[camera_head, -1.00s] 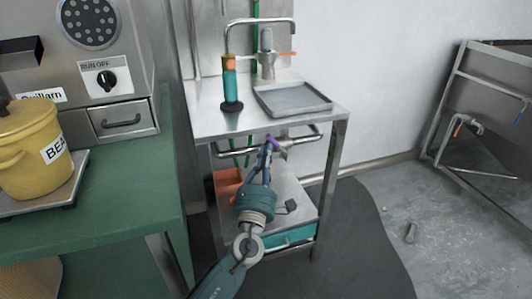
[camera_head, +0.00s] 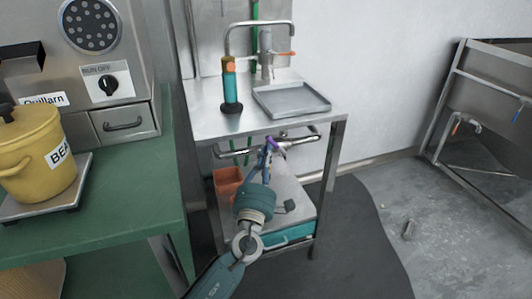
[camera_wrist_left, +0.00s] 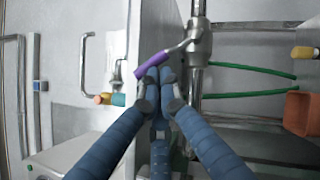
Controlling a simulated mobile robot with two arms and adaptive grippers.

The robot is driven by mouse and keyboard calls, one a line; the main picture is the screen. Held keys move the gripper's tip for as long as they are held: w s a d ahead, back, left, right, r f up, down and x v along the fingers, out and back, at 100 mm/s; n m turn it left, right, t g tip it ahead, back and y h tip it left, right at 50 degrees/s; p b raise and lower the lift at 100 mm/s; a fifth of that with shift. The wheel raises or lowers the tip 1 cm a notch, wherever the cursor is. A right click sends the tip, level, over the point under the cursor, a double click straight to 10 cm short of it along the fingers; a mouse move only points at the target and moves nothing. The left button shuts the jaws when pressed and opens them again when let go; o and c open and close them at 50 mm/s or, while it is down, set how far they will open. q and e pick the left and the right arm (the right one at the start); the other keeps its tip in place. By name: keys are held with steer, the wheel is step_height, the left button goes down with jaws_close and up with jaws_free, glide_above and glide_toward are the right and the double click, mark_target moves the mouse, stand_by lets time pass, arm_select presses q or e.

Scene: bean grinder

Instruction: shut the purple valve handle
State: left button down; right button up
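The purple valve handle (camera_head: 272,142) is on a metal pipe (camera_head: 300,136) below the top of the steel table. In the left wrist view the purple handle (camera_wrist_left: 152,66) slants from lower left up to the right, where its metal stem joins the valve body (camera_wrist_left: 197,45). My left gripper (camera_head: 267,152) is at the handle. In the left wrist view its fingertips (camera_wrist_left: 160,76) are together, right against or just below the handle, with the handle crossing beyond the tips. I cannot tell whether they touch it. My right gripper is not in view.
The steel table (camera_head: 208,122) bears a grey tray (camera_head: 290,100) and a teal-and-orange tool (camera_head: 230,85). An orange container (camera_head: 228,183) is on its lower shelf. A green counter (camera_head: 120,190) with a yellow pot (camera_head: 38,155) stands left. The floor at right is mostly open.

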mark_target(276, 144)
arm_select(q)
steer(key=shift+d+r+m+p, duration=0.1)
steer(key=shift+r+m+p, duration=0.15)
steer(key=shift+p, duration=0.5)
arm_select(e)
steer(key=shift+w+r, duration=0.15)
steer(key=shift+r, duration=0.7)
arm_select(q)
steer(key=p, duration=0.2)
steer(key=d+r+m+g+p, duration=0.1)
steer(key=p, duration=0.2)
steer(key=shift+w+r+m+h, duration=0.2)
steer(key=shift+r+m+h, duration=0.05)
steer(key=shift+h, duration=0.05)
steer(key=shift+w+d+r+p, duration=0.25)
steer(key=shift+d+r+p, duration=0.3)
steer(key=shift+d+p, duration=0.3)
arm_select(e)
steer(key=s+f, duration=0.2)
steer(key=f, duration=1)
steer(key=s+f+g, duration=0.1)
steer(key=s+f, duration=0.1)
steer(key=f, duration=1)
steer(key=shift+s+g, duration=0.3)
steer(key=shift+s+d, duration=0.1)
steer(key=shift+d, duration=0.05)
arm_select(q)
steer(key=shift+a+f, duration=0.1)
steer(key=shift+a, duration=0.05)
